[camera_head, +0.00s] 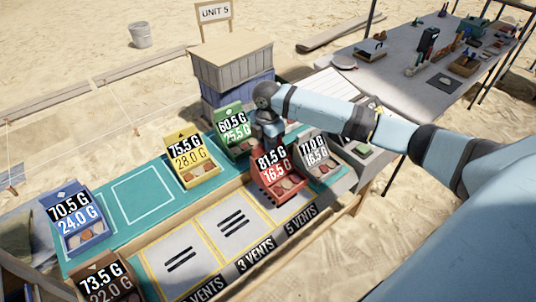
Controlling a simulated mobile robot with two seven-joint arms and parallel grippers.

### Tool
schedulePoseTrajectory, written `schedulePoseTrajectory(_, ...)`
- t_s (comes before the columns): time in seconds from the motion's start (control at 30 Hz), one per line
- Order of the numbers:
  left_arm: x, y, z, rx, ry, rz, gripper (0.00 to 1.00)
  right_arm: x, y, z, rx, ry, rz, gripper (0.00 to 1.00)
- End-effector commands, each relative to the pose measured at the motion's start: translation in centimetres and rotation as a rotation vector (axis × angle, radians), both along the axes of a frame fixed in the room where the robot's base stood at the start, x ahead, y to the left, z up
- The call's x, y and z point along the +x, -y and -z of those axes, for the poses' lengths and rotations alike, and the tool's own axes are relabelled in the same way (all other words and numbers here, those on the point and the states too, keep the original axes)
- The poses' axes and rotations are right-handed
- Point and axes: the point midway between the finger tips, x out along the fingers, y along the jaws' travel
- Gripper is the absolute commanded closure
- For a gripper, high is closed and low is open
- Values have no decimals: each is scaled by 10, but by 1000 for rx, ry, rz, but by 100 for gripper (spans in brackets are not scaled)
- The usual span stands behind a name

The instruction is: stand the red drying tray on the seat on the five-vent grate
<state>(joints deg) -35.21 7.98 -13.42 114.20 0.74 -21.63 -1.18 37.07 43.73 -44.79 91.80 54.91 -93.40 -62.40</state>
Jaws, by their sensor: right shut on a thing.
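The red drying tray (283,187), with a card reading 81.5 G and 16.5 G and several small pieces inside, is at the right end of the row of grates. My right gripper (273,143) comes down behind its card and is shut on it; the fingertips are mostly hidden. The tray appears over the five-vent grate, beside the 5 VENTS label (301,221). I cannot tell whether the tray touches the grate. My left gripper is not in view.
A grey tray (320,165) stands close right of the red one. Green (236,143), yellow (199,172) and blue (83,234) trays stand on the teal mat (110,238). The three-vent grate (232,224) is bare. A brown tray (103,286) is front left.

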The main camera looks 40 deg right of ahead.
Motion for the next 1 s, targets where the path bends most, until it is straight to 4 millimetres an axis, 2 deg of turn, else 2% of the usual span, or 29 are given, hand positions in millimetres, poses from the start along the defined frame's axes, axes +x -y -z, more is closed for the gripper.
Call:
schedulePoseTrajectory(0.1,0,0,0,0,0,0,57,1,0,14,-1,2,1,100)
schedulePoseTrajectory(0.27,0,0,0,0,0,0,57,1,0,23,0,2,0,100)
schedulePoseTrajectory(0.53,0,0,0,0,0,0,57,0,0,59,-1,2,1,100)
schedulePoseTrajectory(0.9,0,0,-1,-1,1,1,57,0,0,63,0,2,0,100)
schedulePoseTrajectory(0.93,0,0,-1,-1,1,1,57,0,0,65,-1,1,0,81)
schedulePoseTrajectory(1.0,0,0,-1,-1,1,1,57,0,0,64,-1,1,0,65)
